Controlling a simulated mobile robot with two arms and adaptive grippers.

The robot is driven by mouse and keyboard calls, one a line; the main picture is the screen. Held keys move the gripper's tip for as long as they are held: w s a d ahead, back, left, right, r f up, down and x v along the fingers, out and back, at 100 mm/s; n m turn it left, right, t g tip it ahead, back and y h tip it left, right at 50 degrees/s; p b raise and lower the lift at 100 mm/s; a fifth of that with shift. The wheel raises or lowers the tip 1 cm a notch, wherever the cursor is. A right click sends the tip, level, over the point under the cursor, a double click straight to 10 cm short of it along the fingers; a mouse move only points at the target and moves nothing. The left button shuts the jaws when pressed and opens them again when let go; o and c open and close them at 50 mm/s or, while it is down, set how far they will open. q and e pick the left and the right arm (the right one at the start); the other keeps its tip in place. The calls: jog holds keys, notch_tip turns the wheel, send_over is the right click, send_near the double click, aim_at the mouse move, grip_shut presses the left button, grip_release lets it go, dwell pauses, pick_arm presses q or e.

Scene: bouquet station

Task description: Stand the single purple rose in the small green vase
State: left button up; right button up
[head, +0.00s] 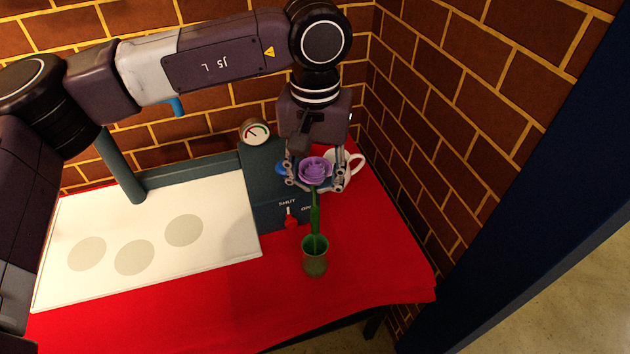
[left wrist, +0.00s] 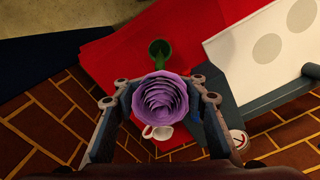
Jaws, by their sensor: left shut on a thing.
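My left gripper (head: 316,178) is shut on the purple rose (head: 315,170), holding it upright just below or at the bloom. The green stem (head: 315,215) runs down from the bloom, and its lower end shows inside the mouth of the small green vase (head: 316,265). The vase stands upright on the red cloth near its front right. In the left wrist view the bloom (left wrist: 158,99) sits between the fingers, with the vase (left wrist: 160,49) beyond it. Whether the stem touches the vase bottom is hidden. My right gripper is not in view.
A dark box with a gauge (head: 255,132) and a red lever (head: 291,222) stands left of the rose. A white cup (head: 350,162) is behind the gripper. A white board (head: 150,235) with grey circles lies left. Brick walls close the back and right. Red cloth (head: 220,310) is clear in front.

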pick_arm(q)
jog(key=shift+f+b, duration=0.3)
jog(key=shift+f, duration=0.05)
jog(key=o, duration=1.5)
jog(key=shift+r, duration=0.1)
